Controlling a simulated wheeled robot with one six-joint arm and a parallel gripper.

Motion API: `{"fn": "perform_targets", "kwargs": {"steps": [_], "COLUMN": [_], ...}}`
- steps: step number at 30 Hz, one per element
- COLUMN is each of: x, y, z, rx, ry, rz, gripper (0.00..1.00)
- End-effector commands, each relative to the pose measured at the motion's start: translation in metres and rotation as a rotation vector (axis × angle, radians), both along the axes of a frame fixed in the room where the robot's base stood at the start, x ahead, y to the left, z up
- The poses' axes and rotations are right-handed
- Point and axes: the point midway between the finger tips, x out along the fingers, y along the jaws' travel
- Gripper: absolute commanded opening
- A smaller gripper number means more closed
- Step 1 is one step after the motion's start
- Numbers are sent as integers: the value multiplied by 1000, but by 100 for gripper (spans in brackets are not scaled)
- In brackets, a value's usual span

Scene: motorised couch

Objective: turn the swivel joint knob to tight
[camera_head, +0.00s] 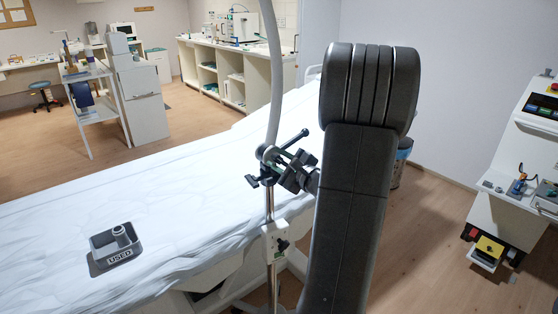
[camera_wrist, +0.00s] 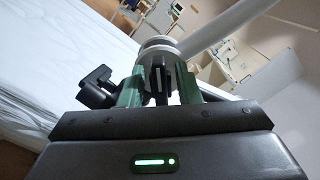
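The swivel joint (camera_head: 268,156) is a dark clamp on an upright pole beside the couch. A dark lever sticks out from it to the upper right, and a small black knob (camera_head: 252,181) sits on its lower left. In the wrist view a black knob (camera_wrist: 98,88) shows left of the fingers. My gripper (camera_head: 298,172) is at the joint's right side, partly hidden behind my arm. In the wrist view its green fingers (camera_wrist: 158,88) stand apart, with a narrow black part between them. I cannot tell whether they press on it. Any tight marking is too small to read.
The couch (camera_head: 180,195) has a white sheet and carries a grey tray (camera_head: 117,254) marked "USED" with a small item in it. A pale hose (camera_head: 272,70) rises above the joint. A machine console (camera_head: 515,150) stands at right. Floor is clear between my arm and the console.

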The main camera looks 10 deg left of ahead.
Motion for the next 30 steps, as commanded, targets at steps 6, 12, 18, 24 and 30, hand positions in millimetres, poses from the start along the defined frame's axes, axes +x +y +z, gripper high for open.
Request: {"fn": "perform_targets", "kwargs": {"steps": [6,12,18,24,30], "x": [0,0,-1,-1,-2], "y": [0,0,0,1,1], "z": [0,-2,-6,-10,-12], "rx": [0,-9,-51,-130,-228], "ry": [0,-13,-70,-177,-307], "rz": [0,1,0,0,0], "gripper": [0,0,0,0,0]}}
